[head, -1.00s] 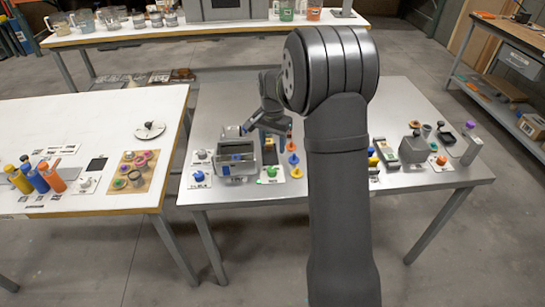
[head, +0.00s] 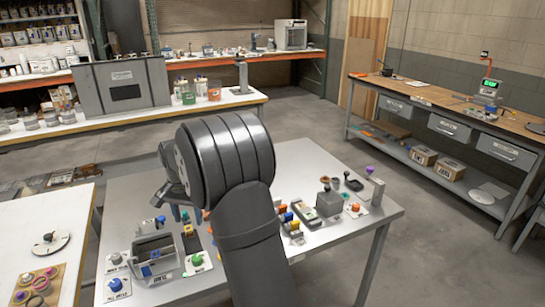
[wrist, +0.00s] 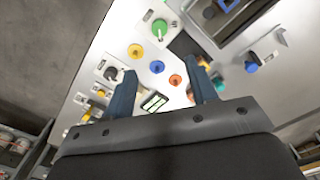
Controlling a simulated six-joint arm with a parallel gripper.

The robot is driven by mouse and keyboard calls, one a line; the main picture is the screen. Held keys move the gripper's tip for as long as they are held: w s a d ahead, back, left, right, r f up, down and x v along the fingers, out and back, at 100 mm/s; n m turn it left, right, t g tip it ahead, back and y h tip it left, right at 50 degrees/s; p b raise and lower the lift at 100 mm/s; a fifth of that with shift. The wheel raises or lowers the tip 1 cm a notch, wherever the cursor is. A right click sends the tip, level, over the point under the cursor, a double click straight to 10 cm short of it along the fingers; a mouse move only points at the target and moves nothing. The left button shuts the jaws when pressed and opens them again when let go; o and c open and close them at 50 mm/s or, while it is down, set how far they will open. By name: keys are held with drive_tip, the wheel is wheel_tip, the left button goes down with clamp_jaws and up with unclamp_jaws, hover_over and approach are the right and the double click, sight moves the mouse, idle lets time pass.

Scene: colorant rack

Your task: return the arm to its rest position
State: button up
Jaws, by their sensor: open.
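My gripper (head: 180,214) shows in the head view above the left part of the metal table (head: 330,262), partly hidden behind my own dark arm. In the wrist view my gripper (wrist: 162,70) has its two dark fingers well apart, with nothing held between them. It hangs over the table top. Yellow (wrist: 135,50), blue (wrist: 157,67) and orange-red (wrist: 176,79) round pieces lie beyond and between the fingers, apart from them. A grey open box device (head: 155,255) stands below the gripper in the head view, with a green knob (head: 197,259) beside it.
A grey lever device (head: 328,203) and several small coloured items stand on the right of the table. A blue knob (head: 116,285) is at its front left. A white table (head: 75,225) stands at the left. A wooden workbench (head: 440,100) is at the back right, with open floor between.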

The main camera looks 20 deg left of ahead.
sight(197, 256)
wheel_tip(197, 256, down, 16)
drive_tip(key=shift+f, duration=0.2)
drive_tip(key=shift+r, duration=0.1)
idle(0.4)
